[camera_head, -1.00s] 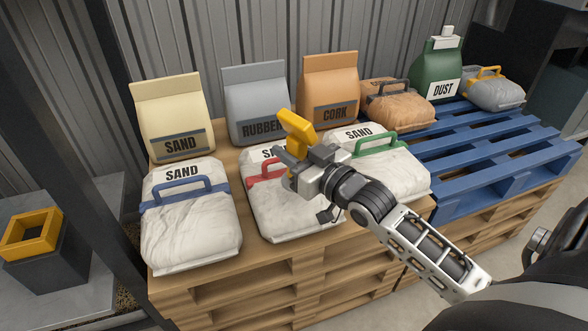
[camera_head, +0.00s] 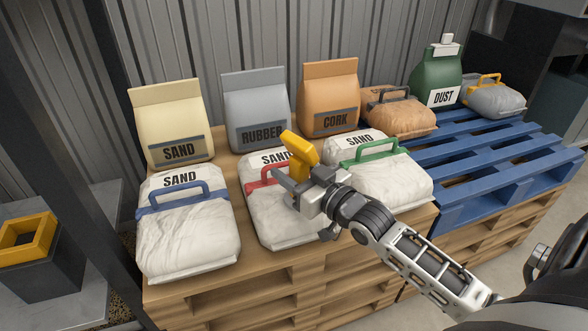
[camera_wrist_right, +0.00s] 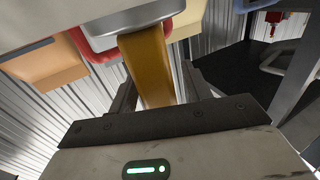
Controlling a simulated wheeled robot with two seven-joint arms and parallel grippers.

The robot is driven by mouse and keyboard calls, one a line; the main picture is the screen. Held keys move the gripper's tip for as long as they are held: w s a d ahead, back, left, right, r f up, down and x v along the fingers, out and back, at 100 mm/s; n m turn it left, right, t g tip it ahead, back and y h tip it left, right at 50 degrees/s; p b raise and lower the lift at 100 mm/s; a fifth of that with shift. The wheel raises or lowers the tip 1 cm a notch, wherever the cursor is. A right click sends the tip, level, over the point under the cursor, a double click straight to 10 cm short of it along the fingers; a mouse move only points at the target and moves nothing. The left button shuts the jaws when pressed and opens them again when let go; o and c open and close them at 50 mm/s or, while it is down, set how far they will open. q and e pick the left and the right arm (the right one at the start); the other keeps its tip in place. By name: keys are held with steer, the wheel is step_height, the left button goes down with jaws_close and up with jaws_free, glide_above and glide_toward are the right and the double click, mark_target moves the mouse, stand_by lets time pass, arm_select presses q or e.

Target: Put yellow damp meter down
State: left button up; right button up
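The yellow damp meter (camera_head: 300,152) is held in my right gripper (camera_head: 287,187), above the white sand bag with the red handle (camera_head: 285,215). Its head sticks up above the fingers, clear of the bag's top as far as I can tell. In the right wrist view the yellow body of the meter (camera_wrist_right: 150,65) stands between the two fingers of my right gripper (camera_wrist_right: 158,90). The meter's lower end is hidden by the fingers in the head view. My left gripper is not in view.
White sand bags with a blue handle (camera_head: 190,235) and a green handle (camera_head: 395,180) flank it on the wooden pallet (camera_head: 215,285). Upright bags stand behind. A blue pallet (camera_head: 500,165) has bare slats at right. A yellow square frame (camera_head: 25,240) tops a dark block at left.

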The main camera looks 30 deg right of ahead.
steer(key=shift+r, duration=0.2)
arm_select(q)
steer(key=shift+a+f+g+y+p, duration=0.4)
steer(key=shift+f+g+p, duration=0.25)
steer(key=shift+p, duration=0.55)
arm_select(e)
steer(key=s+d, duration=0.2)
steer(key=s, duration=0.9)
steer(key=shift+s, duration=0.4)
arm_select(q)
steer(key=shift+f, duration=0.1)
